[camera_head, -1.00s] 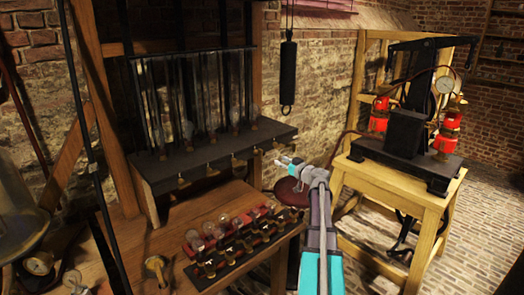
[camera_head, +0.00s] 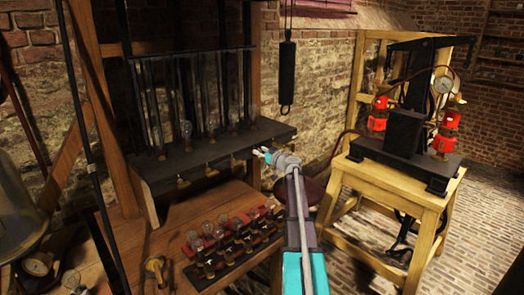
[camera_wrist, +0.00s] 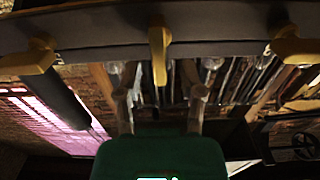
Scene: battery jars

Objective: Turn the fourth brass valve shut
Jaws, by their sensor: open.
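Several small brass valves hang in a row under the front edge of a dark shelf (camera_head: 160,176); the leftmost valve (camera_head: 183,183) is clear in the head view. My gripper (camera_head: 264,152) is near the right part of this row, close to where the fourth valve from the left hangs, which the fingers partly hide. In the wrist view my gripper (camera_wrist: 160,100) has its two fingers apart and empty. A middle brass valve (camera_wrist: 158,50) lies ahead, in line with the gap between them. Other brass valves show at left (camera_wrist: 38,62) and right (camera_wrist: 290,48). I see no contact.
Tall glass tubes and bulbs stand on the shelf. Below, a bench (camera_head: 130,240) holds a dark block with several bulbs (camera_head: 208,228). A black cylinder (camera_head: 287,75) hangs behind. A wooden table (camera_head: 400,185) with red-banded apparatus stands at right.

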